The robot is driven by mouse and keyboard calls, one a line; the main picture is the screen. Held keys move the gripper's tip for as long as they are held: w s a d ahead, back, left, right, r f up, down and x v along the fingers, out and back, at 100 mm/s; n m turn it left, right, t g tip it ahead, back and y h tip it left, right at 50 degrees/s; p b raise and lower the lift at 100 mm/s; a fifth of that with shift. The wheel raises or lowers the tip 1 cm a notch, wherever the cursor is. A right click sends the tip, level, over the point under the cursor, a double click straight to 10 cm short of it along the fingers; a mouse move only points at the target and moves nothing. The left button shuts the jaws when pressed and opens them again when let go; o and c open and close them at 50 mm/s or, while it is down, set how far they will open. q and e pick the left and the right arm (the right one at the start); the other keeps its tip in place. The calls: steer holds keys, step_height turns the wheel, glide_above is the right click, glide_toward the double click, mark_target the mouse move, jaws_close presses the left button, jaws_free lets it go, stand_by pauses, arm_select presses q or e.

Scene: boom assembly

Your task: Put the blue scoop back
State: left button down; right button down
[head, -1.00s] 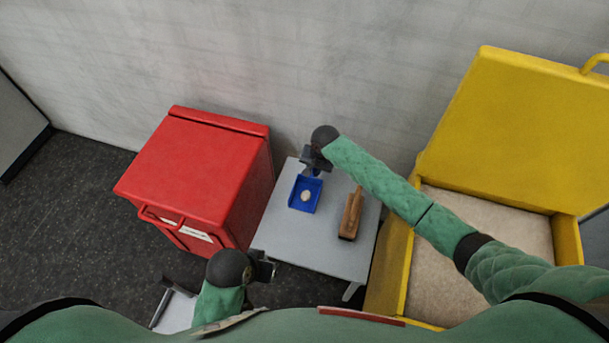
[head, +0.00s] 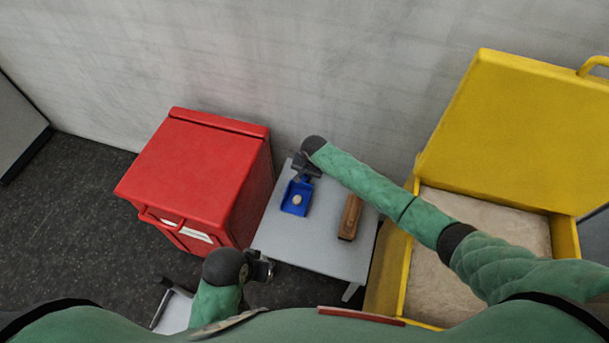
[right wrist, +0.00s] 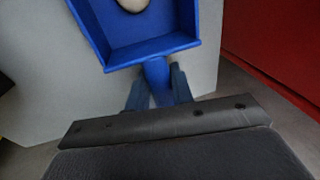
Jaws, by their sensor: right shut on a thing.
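The blue scoop (head: 293,208) is over the far left part of the grey table (head: 325,255), with a small pale round thing (head: 297,199) in its pan. My right gripper (head: 304,176) is shut on the scoop's handle at the far side. The right wrist view shows the scoop's pan (right wrist: 150,48) and the fingers (right wrist: 158,92) on either side of the handle. I cannot tell whether the scoop touches the table. My left gripper (head: 265,271) is near the table's front left corner, apart from the scoop; its jaw opening is unclear.
A wooden brush (head: 350,218) lies on the table, right of the scoop. A closed red bin (head: 195,175) stands to the left. An open yellow box (head: 393,268) holding pale material (head: 480,240) stands to the right. The table's front part is clear.

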steer(key=c, duration=1.2)
jaws_free()
steer(key=shift+f, duration=0.1)
steer(key=shift+r, duration=0.3)
arm_select(q)
steer(key=shift+d+f, duration=0.25)
steer(key=shift+d, duration=0.1)
arm_select(e)
step_height(320, 180, up, 11)
steer(key=s+d, duration=0.1)
steer(key=d, duration=0.1)
steer(key=shift+s+r, duration=0.15)
steer(key=shift+r, duration=0.05)
arm_select(q)
steer(key=shift+a, duration=0.15)
